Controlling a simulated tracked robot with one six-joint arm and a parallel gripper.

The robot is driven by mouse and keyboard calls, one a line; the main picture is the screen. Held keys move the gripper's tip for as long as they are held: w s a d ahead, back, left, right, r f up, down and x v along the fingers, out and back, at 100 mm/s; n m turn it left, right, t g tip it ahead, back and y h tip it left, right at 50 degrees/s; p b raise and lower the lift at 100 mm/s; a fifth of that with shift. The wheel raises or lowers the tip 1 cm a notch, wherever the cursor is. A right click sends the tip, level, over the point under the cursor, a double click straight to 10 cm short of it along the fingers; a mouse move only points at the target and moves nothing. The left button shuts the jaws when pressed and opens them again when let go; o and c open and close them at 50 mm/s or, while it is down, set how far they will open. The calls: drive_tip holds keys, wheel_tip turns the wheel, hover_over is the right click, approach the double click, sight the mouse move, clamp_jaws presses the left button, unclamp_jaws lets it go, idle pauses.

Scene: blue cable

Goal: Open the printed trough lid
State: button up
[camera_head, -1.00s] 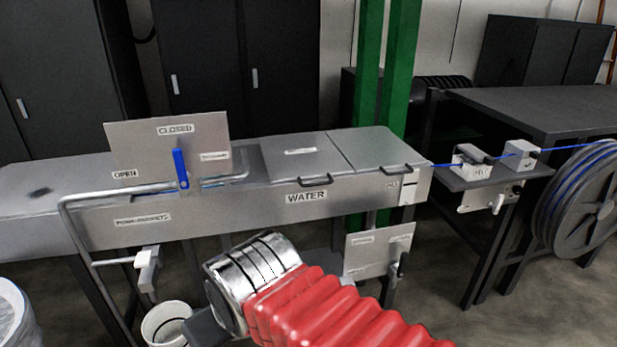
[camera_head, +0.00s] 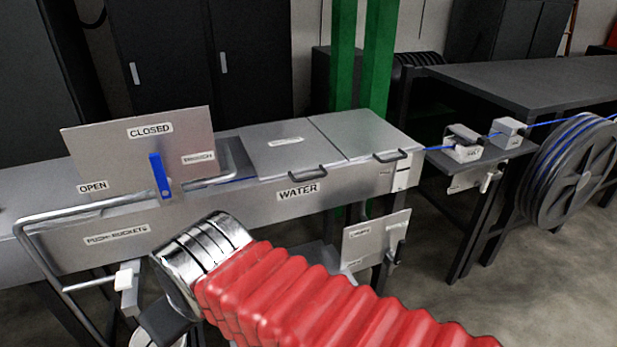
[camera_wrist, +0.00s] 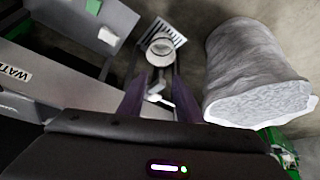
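The grey trough (camera_head: 235,208) with a WATER label has two flat lids on top. The left lid (camera_head: 268,156) bears a small printed label and the right lid (camera_head: 356,132) shows none. Both lie flat and shut, each with a dark handle at its front edge: the left handle (camera_head: 308,174) and the right handle (camera_head: 388,156). My gripper (camera_wrist: 160,92) shows in the wrist view with its two dark fingers apart and nothing between them. It points down toward the floor, away from the lids. In the head view its fingers are hidden; my red-sleeved arm is in front of the trough.
An upright panel (camera_head: 110,160) with a blue lever (camera_head: 160,175) stands left of the lids. A bent metal rail (camera_head: 45,265) runs along the trough front. The wrist view shows a bucket (camera_wrist: 160,52) and a white lined bin (camera_wrist: 250,65). A cable reel (camera_head: 575,175) stands right.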

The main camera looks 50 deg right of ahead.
drive_tip(key=shift+o, duration=0.2)
drive_tip(key=shift+o, duration=0.8)
drive_tip(key=shift+w, duration=0.1)
drive_tip(key=o, duration=0.9)
drive_tip(key=w+d+m+t+h, duration=0.2)
drive_tip(key=w+d+h, duration=0.1)
drive_tip(key=w+d, duration=0.5)
drive_tip(key=d+f, duration=0.1)
drive_tip(key=d, duration=0.2)
drive_tip(key=shift+d, duration=0.3)
drive_tip(key=o, duration=0.5)
drive_tip(key=w+d+f+m+t+h, duration=0.1)
drive_tip(key=w+d+t+h, duration=0.1)
drive_tip(key=d, duration=1.2)
drive_tip(key=shift+w+m+h, duration=0.4)
drive_tip(key=shift+w+h, duration=0.2)
drive_tip(key=shift+w, duration=0.15)
drive_tip(key=s+d+f+m+t+h, duration=0.1)
drive_tip(key=s+d+t, duration=0.2)
drive_tip(key=s+d, duration=0.2)
drive_tip(key=s+d+f+m+t+h, duration=0.1)
drive_tip(key=s+d, duration=0.4)
drive_tip(key=d, duration=0.6)
drive_tip(key=shift+s+d+f+t+h, duration=0.2)
drive_tip(key=shift+d+f+t+h, duration=0.2)
drive_tip(key=shift+f+t, duration=0.5)
drive_tip(key=shift+w+r, duration=0.1)
drive_tip(key=shift+r, duration=0.1)
